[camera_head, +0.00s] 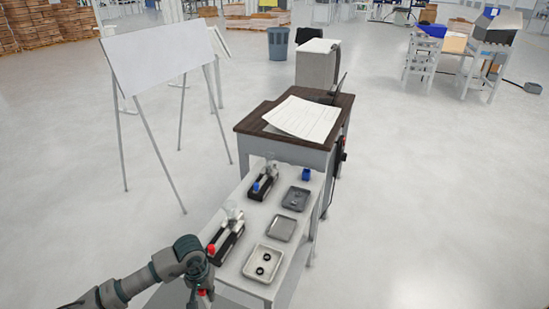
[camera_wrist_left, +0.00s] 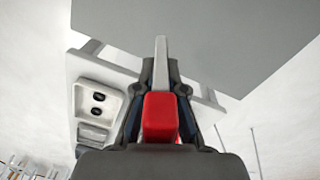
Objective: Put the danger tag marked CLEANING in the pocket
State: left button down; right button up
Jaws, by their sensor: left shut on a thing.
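My left gripper (camera_head: 203,296) is at the bottom of the head view, just left of the white table's near end. It is shut on a red thing (camera_wrist_left: 160,115), which shows between its fingers in the left wrist view. A pale grey bar (camera_wrist_left: 161,60) extends beyond the red thing. I cannot tell whether these belong to a danger tag, and no CLEANING lettering is readable. I cannot make out a pocket in either view. My right gripper is not in view.
The white table holds a tray with two black rings (camera_head: 248,263), grey trays (camera_head: 282,228) (camera_head: 296,198) and black devices (camera_head: 226,240) (camera_head: 262,186). A brown-topped desk (camera_head: 260,121) stands behind. A whiteboard (camera_head: 160,56) stands left.

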pick_arm(q)
jog(key=shift+s, duration=0.1)
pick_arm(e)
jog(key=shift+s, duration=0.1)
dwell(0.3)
